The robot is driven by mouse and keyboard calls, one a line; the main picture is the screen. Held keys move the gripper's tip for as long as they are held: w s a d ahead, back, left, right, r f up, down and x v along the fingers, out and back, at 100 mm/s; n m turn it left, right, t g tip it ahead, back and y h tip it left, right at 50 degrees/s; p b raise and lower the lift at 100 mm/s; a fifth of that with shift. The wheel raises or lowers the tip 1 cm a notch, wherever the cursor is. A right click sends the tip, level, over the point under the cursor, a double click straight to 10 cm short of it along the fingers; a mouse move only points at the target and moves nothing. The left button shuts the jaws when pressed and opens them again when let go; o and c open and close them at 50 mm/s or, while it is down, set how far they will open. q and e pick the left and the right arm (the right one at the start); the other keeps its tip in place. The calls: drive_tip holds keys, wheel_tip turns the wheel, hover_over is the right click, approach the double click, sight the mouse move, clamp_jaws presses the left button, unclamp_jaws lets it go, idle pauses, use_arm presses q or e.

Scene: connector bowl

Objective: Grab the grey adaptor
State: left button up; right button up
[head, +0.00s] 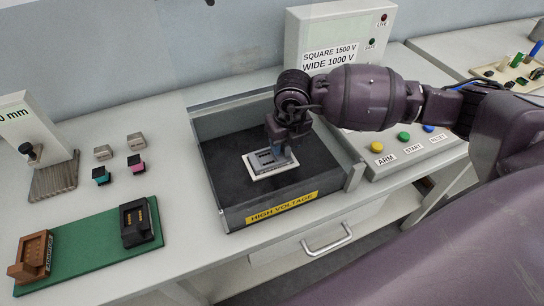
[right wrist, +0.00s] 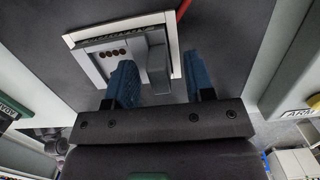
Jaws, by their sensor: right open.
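The grey adaptor (head: 266,157) sits on a white square plate (head: 285,170) inside the dark open-topped tray with a yellow HIGH VOLTAGE label. My right gripper (head: 281,149) is lowered over it, pointing down. In the right wrist view, the two blue fingers of the right gripper (right wrist: 160,78) are apart. The raised grey block of the adaptor (right wrist: 157,64) stands between them, nearer the left finger, with a gap to the right finger. A row of small dark contacts shows beside the block. My left gripper is not in view.
The tray's walls (head: 355,175) surround the plate. A green mat (head: 90,250) at left holds a brown adaptor (head: 34,255) and a black adaptor (head: 134,222). Several small connectors (head: 103,152) lie behind it. A panel with ARM, START and RESET buttons (head: 404,136) stands right of the tray.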

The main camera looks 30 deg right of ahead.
clamp_jaws()
drive_tip(key=shift+r, duration=0.15)
